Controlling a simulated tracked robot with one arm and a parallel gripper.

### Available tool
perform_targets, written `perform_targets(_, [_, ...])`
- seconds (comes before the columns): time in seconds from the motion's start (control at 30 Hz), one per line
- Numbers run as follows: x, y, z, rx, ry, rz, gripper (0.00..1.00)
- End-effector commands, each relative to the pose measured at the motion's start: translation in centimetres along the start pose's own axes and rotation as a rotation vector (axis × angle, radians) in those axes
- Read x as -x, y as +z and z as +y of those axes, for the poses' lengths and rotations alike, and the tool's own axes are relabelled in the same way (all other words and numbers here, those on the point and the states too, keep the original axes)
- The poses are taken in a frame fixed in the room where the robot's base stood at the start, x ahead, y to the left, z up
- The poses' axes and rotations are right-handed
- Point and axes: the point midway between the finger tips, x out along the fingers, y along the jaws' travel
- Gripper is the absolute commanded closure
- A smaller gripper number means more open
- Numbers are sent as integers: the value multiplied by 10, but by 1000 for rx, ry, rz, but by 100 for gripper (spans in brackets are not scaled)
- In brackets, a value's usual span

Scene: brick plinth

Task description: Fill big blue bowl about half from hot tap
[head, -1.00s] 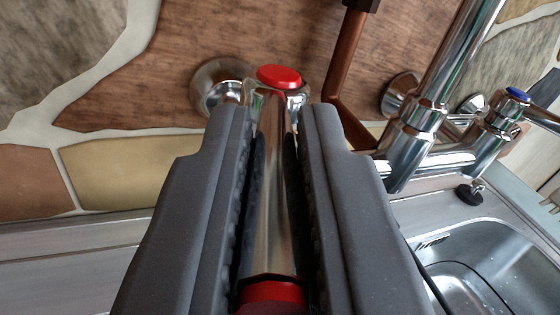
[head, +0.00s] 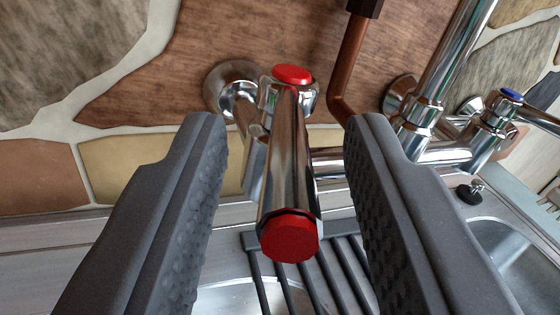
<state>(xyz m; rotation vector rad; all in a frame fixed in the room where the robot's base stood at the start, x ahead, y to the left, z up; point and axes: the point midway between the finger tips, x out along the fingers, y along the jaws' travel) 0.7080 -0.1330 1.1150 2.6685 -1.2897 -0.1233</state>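The hot tap's chrome lever handle (head: 287,170) points toward me between my fingers, with a red end cap (head: 290,238). A red button (head: 292,74) tops its valve at the wall. My gripper (head: 275,130) is open, one finger on each side of the handle, with a clear gap on both sides. The tap's upright chrome pipe (head: 450,65) rises to the right. The big blue bowl is not in view, and no running water shows.
The cold tap, with a blue button (head: 512,95), is at the right. A copper pipe (head: 347,70) runs down the stone-patterned wall. Below lie a ribbed drainer (head: 345,262) and a steel sink basin (head: 520,250) at the lower right.

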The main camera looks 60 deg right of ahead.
Motion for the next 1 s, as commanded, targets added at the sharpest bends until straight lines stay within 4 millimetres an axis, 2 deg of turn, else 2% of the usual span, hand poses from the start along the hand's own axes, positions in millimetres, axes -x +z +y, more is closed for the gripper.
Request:
perform_targets(0.3, [65,2,-2,1,-6,-1,66])
perform_targets(0.5, [100,2,-1,1,-4,-1,66])
perform_targets(0.7, [118,2,-1,3,-2,1,66])
perform_targets(1.0, [123,1,0,2,0,2,66])
